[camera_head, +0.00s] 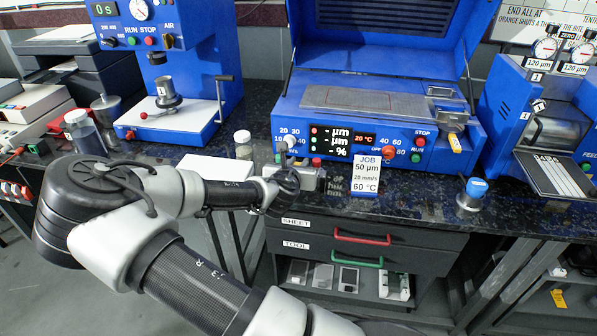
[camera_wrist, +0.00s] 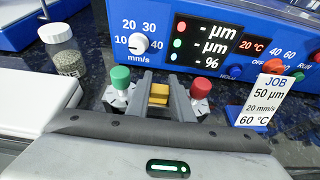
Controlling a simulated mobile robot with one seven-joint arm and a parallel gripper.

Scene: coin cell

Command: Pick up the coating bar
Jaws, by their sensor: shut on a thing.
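The coating bar appears to be the silver piece with a green knob (camera_wrist: 121,78) and a red knob (camera_wrist: 200,89) at its two ends; only parts of it show. In the wrist view my gripper (camera_wrist: 160,90) has its fingers between the knobs, shut on a yellow piece (camera_wrist: 158,95) at the bar's middle. In the head view my gripper (camera_head: 286,182) is at the bench's front edge, in front of the blue coater, and partly covers the bar (camera_head: 306,178). I cannot tell whether the bar touches the bench.
The blue coater (camera_head: 360,116) stands just behind my gripper. A job card (camera_head: 366,174) stands to the right and a small jar (camera_head: 242,145) to the left. A blue-topped weight (camera_head: 471,195) is farther right. Drawers (camera_head: 300,234) sit below the bench edge.

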